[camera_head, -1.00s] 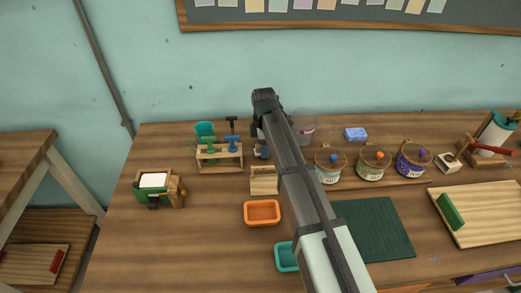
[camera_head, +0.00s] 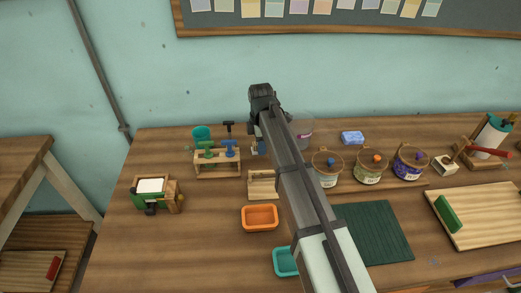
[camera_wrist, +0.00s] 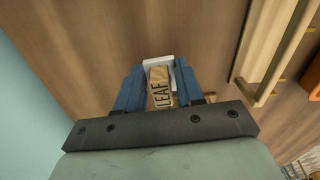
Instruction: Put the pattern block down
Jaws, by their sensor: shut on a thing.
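The pattern block (camera_wrist: 160,90) is a small tan wooden piece marked "LEAF", with a white part at its far end. It sits between the two blue fingers of my gripper (camera_wrist: 158,72) in the wrist view, and the gripper is shut on it. In the head view my gripper (camera_head: 257,146) is at the back of the table, just right of the stamp rack, and mostly hidden by my arm. The block is too small there to make out clearly. I cannot tell whether it touches the table.
A wooden rack (camera_head: 218,168) with green and blue stamps stands left of the gripper. A wooden holder (camera_head: 262,187), an orange tray (camera_head: 259,218) and a teal tray (camera_head: 284,262) lie nearer. Lidded jars (camera_head: 369,168) and a blue sponge-like block (camera_head: 352,138) are right. The left front table is clear.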

